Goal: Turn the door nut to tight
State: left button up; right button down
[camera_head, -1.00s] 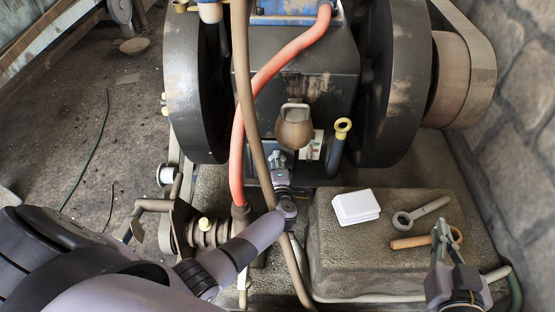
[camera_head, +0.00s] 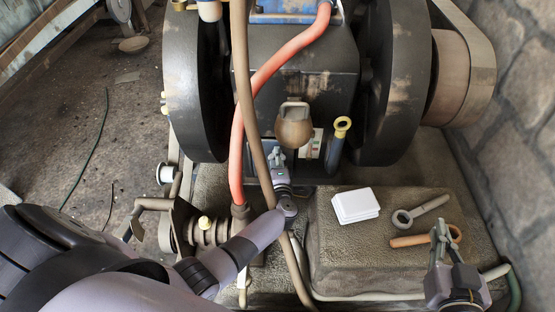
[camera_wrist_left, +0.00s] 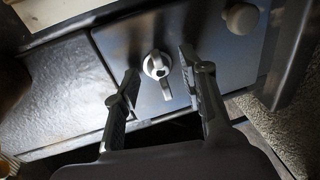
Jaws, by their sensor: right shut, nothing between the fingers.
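The door nut (camera_wrist_left: 157,66) is a bright metal wing-like knob on a dark door plate (camera_wrist_left: 225,62) in the left wrist view. My left gripper (camera_wrist_left: 159,69) is open, with one finger to each side of the nut; I cannot tell whether the fingers touch it. In the head view my left gripper (camera_head: 277,157) reaches the front of the engine below its dark block, and the nut is hidden there. My right gripper (camera_head: 440,230) is shut and empty at the lower right, near the wooden-handled tool.
A white box (camera_head: 356,205), a grey ring spanner (camera_head: 420,210) and a wooden-handled tool (camera_head: 425,240) lie on a stone block (camera_head: 335,265). A red hose (camera_head: 237,150) and a brown pipe (camera_head: 248,100) run close to my left arm. Large flywheels flank the engine.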

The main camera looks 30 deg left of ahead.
pick_arm(q)
jog(key=s+d+r+n, duration=0.1)
jog(key=s+d+n, duration=0.1)
jog(key=s, duration=0.5)
jog(key=s+d+r+n+h+b, duration=0.1)
jog(key=s+d+r+n, duration=0.1)
jog(key=s+d, duration=0.3)
jog(key=shift+s+r+n+h, duration=0.3)
jog(key=shift+s+n, duration=0.3)
jog(key=shift+s, duration=1.15)
